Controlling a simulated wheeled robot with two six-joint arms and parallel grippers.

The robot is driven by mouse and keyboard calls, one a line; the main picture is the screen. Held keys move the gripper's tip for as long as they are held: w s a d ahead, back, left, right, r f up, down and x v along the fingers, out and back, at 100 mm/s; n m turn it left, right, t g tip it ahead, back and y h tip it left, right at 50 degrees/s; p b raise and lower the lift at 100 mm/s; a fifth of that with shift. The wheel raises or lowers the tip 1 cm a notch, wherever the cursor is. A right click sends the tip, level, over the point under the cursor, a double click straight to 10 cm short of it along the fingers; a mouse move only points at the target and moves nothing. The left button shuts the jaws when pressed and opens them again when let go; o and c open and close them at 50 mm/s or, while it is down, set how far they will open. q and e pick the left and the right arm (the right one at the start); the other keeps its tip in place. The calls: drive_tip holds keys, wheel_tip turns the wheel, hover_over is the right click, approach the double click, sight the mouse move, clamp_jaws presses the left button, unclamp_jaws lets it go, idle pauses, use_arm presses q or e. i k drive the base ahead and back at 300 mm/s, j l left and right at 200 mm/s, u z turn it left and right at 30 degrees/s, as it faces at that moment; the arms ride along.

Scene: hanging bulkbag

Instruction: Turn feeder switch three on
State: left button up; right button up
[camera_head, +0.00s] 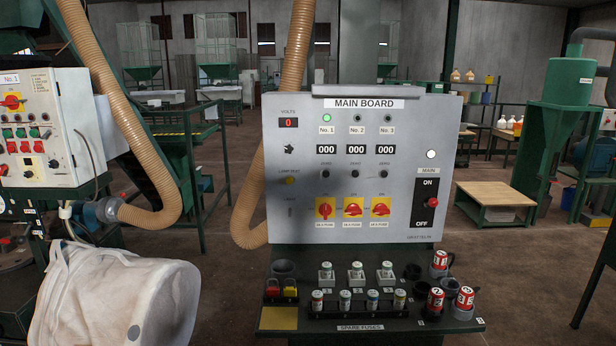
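The grey main board (460,150) stands upright in the middle of the camera_head view. Feeder switch three (380,209) is the rightmost of three yellow plates with red rotary handles; its handle lies roughly crosswise. Switch two (353,209) looks much the same. The handle of switch one (325,209) stands upright. Above, the No. 1 lamp (326,118) glows green, while the No. 2 lamp (357,118) and No. 3 lamp (388,118) are dark. The three displays below the lamps read 000. Neither of my grippers shows in this view.
A black MAIN panel (424,205) is at the board's right. A pale cloth-like bulk (105,295) fills the lower left, near a No. 1 control box (60,110) and hose (140,150).

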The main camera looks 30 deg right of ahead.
sight(380, 209)
drive_tip(key=z, duration=1.35)
